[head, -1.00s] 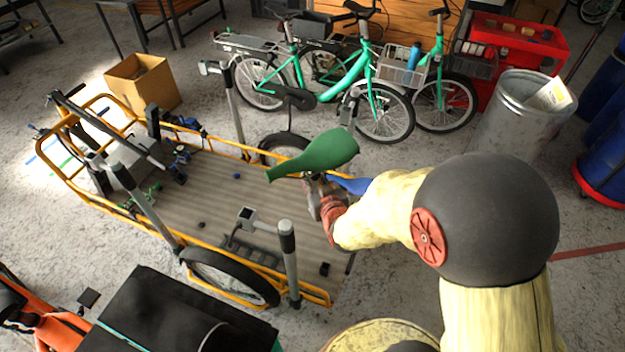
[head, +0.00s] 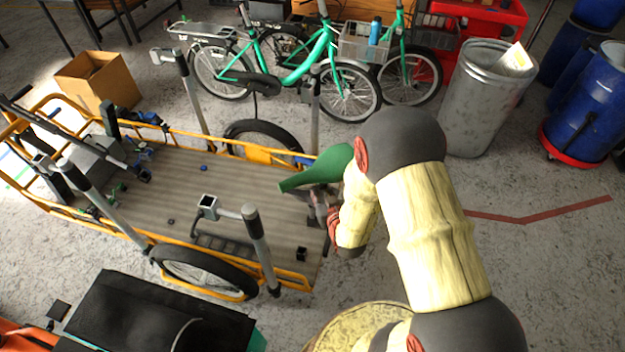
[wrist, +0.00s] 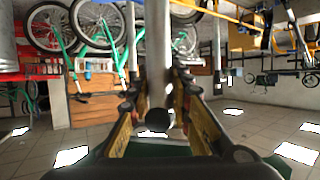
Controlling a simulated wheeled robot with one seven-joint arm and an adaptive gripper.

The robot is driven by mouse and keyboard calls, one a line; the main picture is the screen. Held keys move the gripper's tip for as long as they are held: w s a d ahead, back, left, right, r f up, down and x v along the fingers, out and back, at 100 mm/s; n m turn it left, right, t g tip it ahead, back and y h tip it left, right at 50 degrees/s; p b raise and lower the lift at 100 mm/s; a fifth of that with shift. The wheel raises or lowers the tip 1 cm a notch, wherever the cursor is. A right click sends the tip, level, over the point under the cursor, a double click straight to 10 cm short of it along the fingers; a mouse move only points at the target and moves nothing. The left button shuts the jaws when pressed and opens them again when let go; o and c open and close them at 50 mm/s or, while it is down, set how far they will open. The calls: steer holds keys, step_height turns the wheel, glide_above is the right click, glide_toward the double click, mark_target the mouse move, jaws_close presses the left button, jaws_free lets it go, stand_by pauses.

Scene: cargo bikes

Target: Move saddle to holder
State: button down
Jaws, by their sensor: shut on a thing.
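The green saddle (head: 320,168) is held in the air above the right end of the cargo bike's deck, its narrow end toward the left. My gripper (head: 322,210) is under the saddle, and part of the saddle is hidden behind my arm. In the wrist view my gripper (wrist: 157,108) is shut on the saddle's grey post, and the saddle's green edge (wrist: 150,147) spans the bottom. I cannot tell for sure which part is the holder.
The yellow-framed cargo bike (head: 170,190) fills the left, with upright posts along both sides. Green bicycles (head: 300,65) stand behind it. A metal bin (head: 480,95) and blue barrels (head: 590,110) are at the right. A black box (head: 150,315) is in front.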

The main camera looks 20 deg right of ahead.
step_height(320, 180, down, 26)
steer(key=w+d+n+y+b, duration=0.15)
steer(key=n+y+b, duration=0.25)
steer(key=b, duration=0.4)
steer(key=w+a+f+n+g+y+b, duration=0.3)
steer(key=a+f+n+y+b, duration=0.1)
steer(key=a, duration=0.4)
step_height(320, 180, down, 3)
steer(key=shift+r+n+y+b, duration=0.1)
steer(key=shift+n+y+b, duration=0.25)
steer(key=shift+n+y, duration=0.45)
steer(key=shift+s, duration=0.1)
